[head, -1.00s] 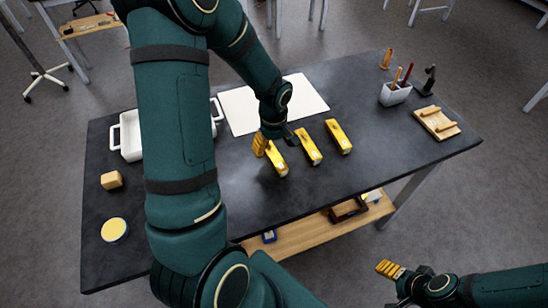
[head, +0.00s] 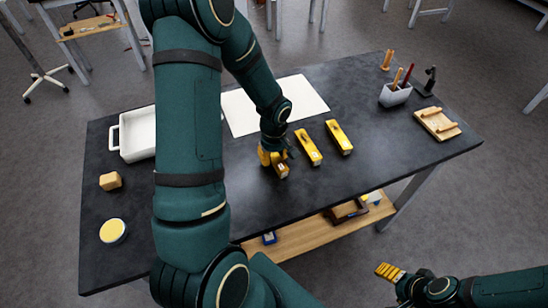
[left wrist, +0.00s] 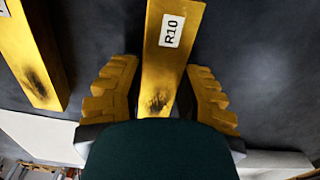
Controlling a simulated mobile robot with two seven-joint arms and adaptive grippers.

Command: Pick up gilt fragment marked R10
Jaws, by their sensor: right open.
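The gilt fragment marked R10 (left wrist: 158,70) is a yellow bar with a white label and a dark smudge at one end. In the head view it is the leftmost bar (head: 282,173) of a row of three on the dark table, partly hidden by my left gripper (head: 271,158). In the left wrist view the fingers of my left gripper (left wrist: 163,92) stand open on both sides of R10, with a narrow gap showing at the left finger. My right gripper (head: 389,271) is open and empty, off the table's front right edge.
Two similar gilt bars, the middle one (head: 309,147) and the right one (head: 339,137), lie close beside R10. A white sheet (head: 300,95), a white tray (head: 128,152), a wooden block (head: 110,181), a round tin (head: 113,231) and a tool cup (head: 394,94) are on the table (head: 400,150).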

